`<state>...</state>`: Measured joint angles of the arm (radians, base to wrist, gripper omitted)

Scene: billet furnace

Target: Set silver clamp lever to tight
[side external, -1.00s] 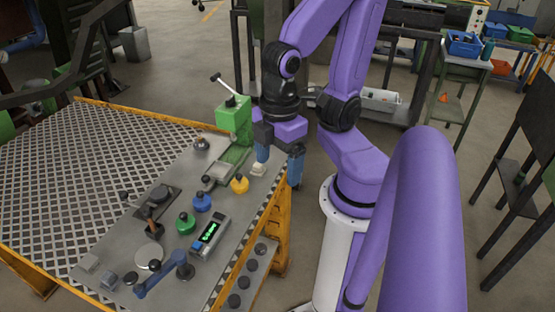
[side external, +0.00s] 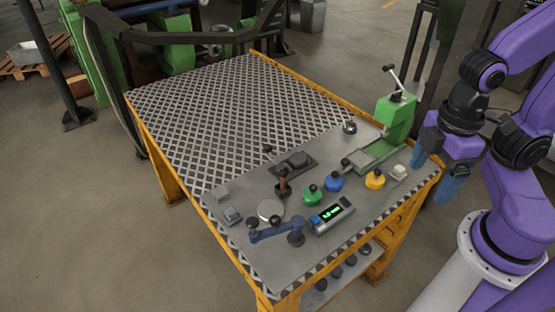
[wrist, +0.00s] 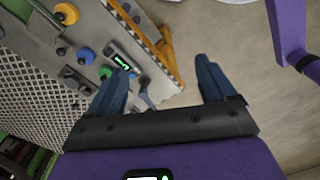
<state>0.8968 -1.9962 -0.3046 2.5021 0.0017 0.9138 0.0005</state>
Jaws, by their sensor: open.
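A green clamp (side external: 397,122) stands at the far right corner of the bench plate. A silver lever (side external: 393,73) with a dark knob sits on top of it, slanting up to the left. My gripper (side external: 434,173) is open and empty, pointing down beside the bench's right edge, near the white knob (side external: 398,172) and in front of the clamp. In the wrist view both blue fingers (wrist: 160,72) are spread apart with nothing between them. I cannot make out the silver lever in the wrist view.
Yellow (side external: 375,179), blue (side external: 333,181) and green (side external: 312,195) knobs line the plate. A display box (side external: 331,215) and a blue lever (side external: 275,232) stand nearer the front. A perforated surface (side external: 230,110) covers the bench's left part. Floor is open right of the bench.

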